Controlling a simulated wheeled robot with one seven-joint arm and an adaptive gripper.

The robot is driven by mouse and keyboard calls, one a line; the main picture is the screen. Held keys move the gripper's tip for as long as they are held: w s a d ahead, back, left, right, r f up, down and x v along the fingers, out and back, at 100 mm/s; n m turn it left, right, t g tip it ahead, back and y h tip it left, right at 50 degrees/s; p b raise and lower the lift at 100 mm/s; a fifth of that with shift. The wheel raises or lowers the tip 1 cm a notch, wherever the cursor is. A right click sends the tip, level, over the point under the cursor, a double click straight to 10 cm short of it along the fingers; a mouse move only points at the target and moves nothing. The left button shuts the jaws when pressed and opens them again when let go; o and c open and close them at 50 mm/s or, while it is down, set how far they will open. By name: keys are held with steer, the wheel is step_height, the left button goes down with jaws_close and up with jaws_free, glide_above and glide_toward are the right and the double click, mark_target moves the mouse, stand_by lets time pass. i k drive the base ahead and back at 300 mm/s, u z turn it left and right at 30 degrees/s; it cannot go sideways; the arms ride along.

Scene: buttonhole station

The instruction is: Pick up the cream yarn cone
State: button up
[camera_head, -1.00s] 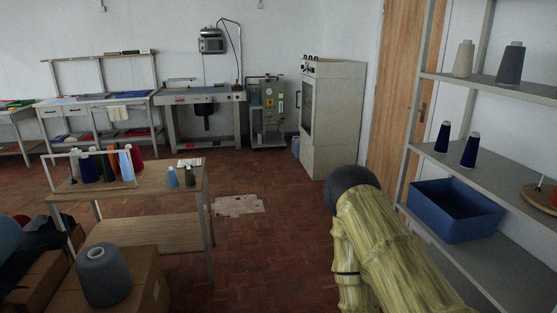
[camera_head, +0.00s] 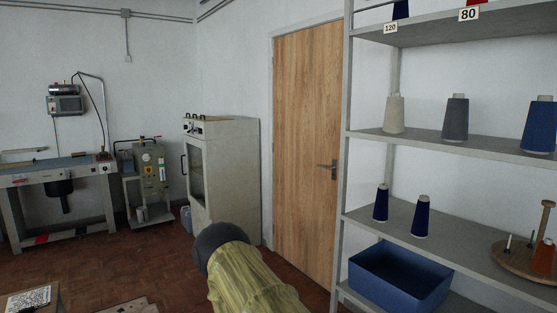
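The cream yarn cone (camera_head: 394,114) stands upright on a middle shelf of the grey rack, at the left end of that shelf. A grey cone (camera_head: 456,118) stands to its right, apart from it. A part of my arm (camera_head: 243,275) shows at the bottom middle, well below and left of the cone. My gripper is not visible, so nothing shows whether it is open or shut.
The grey rack (camera_head: 346,150) fills the right side. A blue cone (camera_head: 538,125) shares the cream cone's shelf. Navy cones (camera_head: 381,203) and a blue bin (camera_head: 400,278) are lower. A wooden door (camera_head: 305,150) and a white cabinet (camera_head: 230,175) stand left of the rack.

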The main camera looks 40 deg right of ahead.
mark_target(393, 124)
steer(key=i, duration=2.25)
steer(key=z, duration=1.9)
